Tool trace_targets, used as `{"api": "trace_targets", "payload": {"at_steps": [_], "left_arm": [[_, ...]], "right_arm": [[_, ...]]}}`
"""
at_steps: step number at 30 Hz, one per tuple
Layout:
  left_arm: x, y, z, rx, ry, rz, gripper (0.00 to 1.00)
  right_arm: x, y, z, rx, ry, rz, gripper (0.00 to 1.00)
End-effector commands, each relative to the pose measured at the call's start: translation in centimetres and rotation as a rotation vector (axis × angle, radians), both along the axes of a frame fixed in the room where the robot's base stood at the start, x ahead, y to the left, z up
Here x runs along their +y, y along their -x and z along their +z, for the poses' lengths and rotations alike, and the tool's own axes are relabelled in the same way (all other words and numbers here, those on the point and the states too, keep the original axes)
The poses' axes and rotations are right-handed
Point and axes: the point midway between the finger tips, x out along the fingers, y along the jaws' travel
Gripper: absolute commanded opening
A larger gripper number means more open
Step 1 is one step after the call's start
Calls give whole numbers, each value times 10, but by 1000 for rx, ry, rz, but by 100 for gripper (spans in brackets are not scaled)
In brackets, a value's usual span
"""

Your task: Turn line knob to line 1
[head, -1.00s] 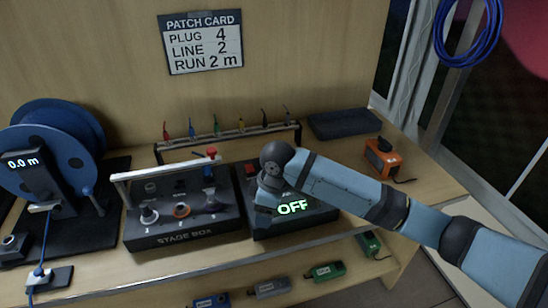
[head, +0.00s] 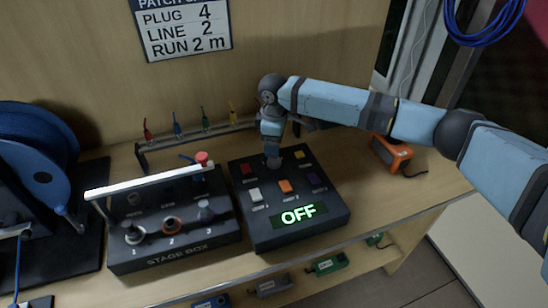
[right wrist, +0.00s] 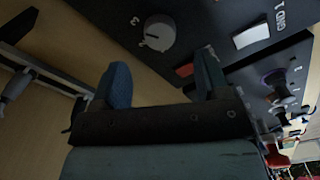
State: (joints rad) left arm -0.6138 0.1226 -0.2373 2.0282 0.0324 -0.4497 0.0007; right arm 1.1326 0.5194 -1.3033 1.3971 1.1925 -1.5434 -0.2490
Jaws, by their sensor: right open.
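The dark control box (head: 290,232) shows a lit green OFF display (head: 299,214) and coloured buttons. A round grey knob with a white pointer mark (right wrist: 156,34) is on its top face in the right wrist view, with a "3" printed beside it. In the head view my right gripper (head: 273,157) points down at the back of the box and hides most of the knob. In the right wrist view the gripper's two blue fingers (right wrist: 162,62) are apart and empty, with the knob just beyond their tips. I cannot tell whether they touch it. My left gripper is not in view.
The stage box (head: 175,255) with its white handle bar (head: 150,180) stands left of the control box. A rack of coloured plugs (head: 200,135) is behind, an orange device (head: 390,155) at right. The patch card (head: 183,28) reads plug 4, line 2, run 2 m.

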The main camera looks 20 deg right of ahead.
Motion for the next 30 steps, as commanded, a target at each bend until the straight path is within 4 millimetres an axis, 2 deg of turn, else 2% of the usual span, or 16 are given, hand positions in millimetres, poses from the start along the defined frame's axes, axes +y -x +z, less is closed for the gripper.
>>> {"api": "trace_targets", "payload": {"at_steps": [3,9,15,22,23,28,29,30], "left_arm": [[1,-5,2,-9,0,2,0],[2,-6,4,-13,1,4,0],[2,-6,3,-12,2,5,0],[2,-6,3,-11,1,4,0],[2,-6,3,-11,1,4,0],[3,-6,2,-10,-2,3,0],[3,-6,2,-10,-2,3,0],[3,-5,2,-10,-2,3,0]], "right_arm": [[0,1,-26,3,1,0,68],[0,0,-53,1,0,0,68],[0,0,-63,0,0,0,68],[0,0,-64,0,0,0,68],[0,0,-64,0,0,0,64],[0,0,-64,0,0,0,25],[0,0,-63,0,0,0,20],[0,0,-63,0,0,0,20]]}}
